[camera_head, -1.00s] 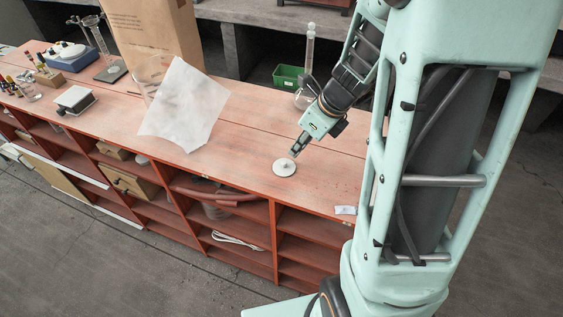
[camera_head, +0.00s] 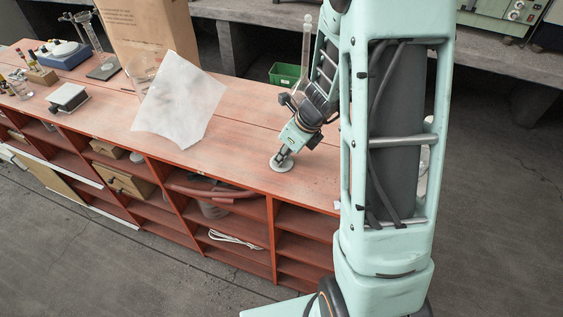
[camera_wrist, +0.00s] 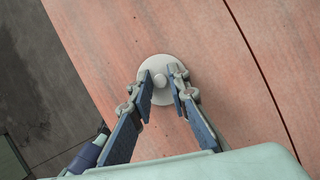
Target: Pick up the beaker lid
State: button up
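The beaker lid is a pale round disc (camera_head: 282,163) with a small knob, lying flat on the red-brown bench near its front edge. In the wrist view the lid (camera_wrist: 159,67) is at the upper middle, with its knob between my fingertips. My gripper (camera_wrist: 162,80) is open, one finger on each side of the knob, with a gap showing on both sides. In the head view my gripper (camera_head: 281,159) points down at the lid and hides part of it. I cannot tell whether the fingertips touch the disc.
A translucent crumpled sheet (camera_head: 180,103) and a brown paper bag (camera_head: 150,35) stand to the left on the bench. A green tray (camera_head: 287,74) and a glass flask with a tall neck (camera_head: 306,45) are behind my arm. The bench around the lid is clear.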

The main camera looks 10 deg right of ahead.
jog(key=shift+c, duration=0.5)
grip_shut()
jog(key=shift+r, duration=0.55)
notch_tip(320, 180, up, 3)
jog(key=shift+f+p, duration=0.2)
jog(key=shift+p, duration=0.55)
jog(key=s+d+r+p, duration=0.5)
jog(key=s+r, duration=0.7)
jog(key=s, duration=0.1)
jog(key=shift+d+r, duration=0.15)
jog(key=shift+r, duration=0.05)
